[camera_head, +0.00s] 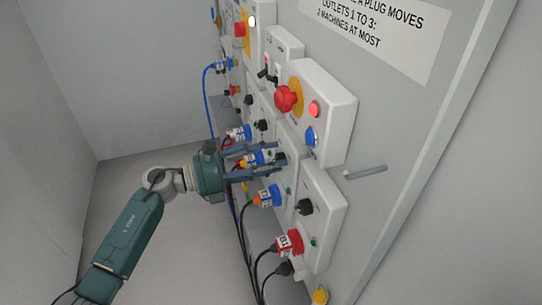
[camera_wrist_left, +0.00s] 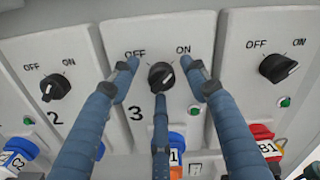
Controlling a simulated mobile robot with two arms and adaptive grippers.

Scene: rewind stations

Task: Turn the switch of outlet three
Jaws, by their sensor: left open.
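The switch of outlet three (camera_wrist_left: 161,76) is a black rotary knob on a pale box, between the words OFF and ON, with a 3 below left. My left gripper (camera_wrist_left: 160,70) is open around it: two blue fingers on either side and one below. No contact with the knob is clear, and its exact pointing is hard to tell. In the head view my left gripper (camera_head: 282,159) reaches the panel from the left, its fingers largely covering that knob. A blue plug (camera_wrist_left: 176,143) sits below the switch, partly behind a finger. My right gripper is not in view.
The outlet two knob (camera_wrist_left: 55,86) is on the left, and another knob (camera_wrist_left: 279,67) on the right. A red plug (camera_head: 289,242) sits low on the panel. A red mushroom button (camera_head: 288,98) projects above my gripper. A grey handle (camera_head: 365,172) sticks out at right. Cables hang below.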

